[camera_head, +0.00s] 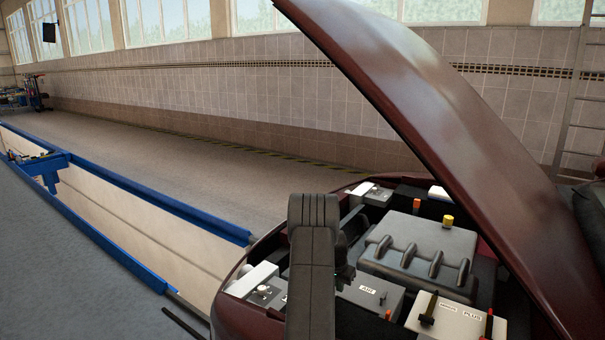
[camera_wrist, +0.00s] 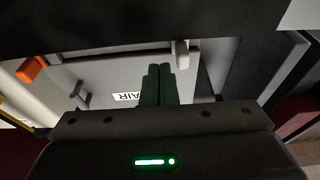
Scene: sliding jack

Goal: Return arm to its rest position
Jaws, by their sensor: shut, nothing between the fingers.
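My gripper (camera_wrist: 159,70) shows in the wrist view with its two dark fingers together and nothing between them. It is over the grey box labelled AIR (camera_wrist: 105,80), which appears upside down there. I cannot tell whether the fingertips touch the box. In the head view my dark arm reaches down into the open engine bay, and the AIR box (camera_head: 369,293) lies just right of it. The gripper is mostly hidden there behind the arm.
The dark red hood (camera_head: 440,110) is raised over the bay on the right. A grey engine cover (camera_head: 420,250) with a yellow cap and a white battery (camera_head: 455,321) lie right of my arm. A pit with blue rails (camera_head: 150,200) runs left. A blue jack (camera_head: 45,165) spans it.

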